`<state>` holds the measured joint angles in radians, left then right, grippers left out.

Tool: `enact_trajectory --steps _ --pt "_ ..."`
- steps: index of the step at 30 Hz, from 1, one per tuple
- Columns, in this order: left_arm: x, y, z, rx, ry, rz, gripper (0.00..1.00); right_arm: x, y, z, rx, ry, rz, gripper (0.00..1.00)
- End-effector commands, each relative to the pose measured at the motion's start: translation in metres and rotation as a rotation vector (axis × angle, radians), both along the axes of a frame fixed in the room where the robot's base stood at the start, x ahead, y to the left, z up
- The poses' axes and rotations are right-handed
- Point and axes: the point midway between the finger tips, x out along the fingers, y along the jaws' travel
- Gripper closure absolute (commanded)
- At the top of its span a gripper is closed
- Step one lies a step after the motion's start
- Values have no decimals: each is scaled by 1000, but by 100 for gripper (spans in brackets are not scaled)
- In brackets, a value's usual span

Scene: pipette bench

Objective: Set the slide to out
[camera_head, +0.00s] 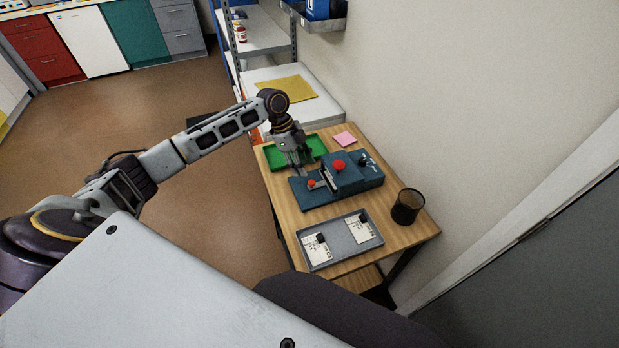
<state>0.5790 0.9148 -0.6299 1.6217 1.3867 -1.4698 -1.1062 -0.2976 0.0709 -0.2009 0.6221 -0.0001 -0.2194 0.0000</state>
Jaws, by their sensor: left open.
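A dark blue machine (352,178) stands on the wooden bench, with a red round knob on top. A flat base reaches out from its left side. A slide part (326,178) with a small red knob (311,183) sits on that base. I cannot tell the slide's exact position at this size. My left gripper (299,168) points down just above and behind the small red knob, over the edge of the base. It is open, and I see nothing between its fingers. I cannot tell whether it touches the slide. My right gripper is out of view.
A green tray (318,146) lies behind the machine and a pink pad (344,139) beyond it. A grey tray (312,255) with two white cards is in front. A dark mesh cup (407,206) stands at the right. A shelf unit and wall bound the bench.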

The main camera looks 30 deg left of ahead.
Motion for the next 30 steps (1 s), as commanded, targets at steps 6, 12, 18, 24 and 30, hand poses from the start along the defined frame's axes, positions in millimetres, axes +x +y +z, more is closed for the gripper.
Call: enact_trajectory --steps 6,12,18,24,30 --pt "0 -12 -27 -1 1 1 56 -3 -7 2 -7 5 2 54" --pt "1 -21 -48 -1 2 0 56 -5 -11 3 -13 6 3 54" --pt "1 -25 -61 0 0 1 56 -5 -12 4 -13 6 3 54" --pt "1 -26 -63 0 0 0 56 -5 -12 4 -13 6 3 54" --pt "1 -26 -63 0 0 0 61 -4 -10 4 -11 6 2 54"
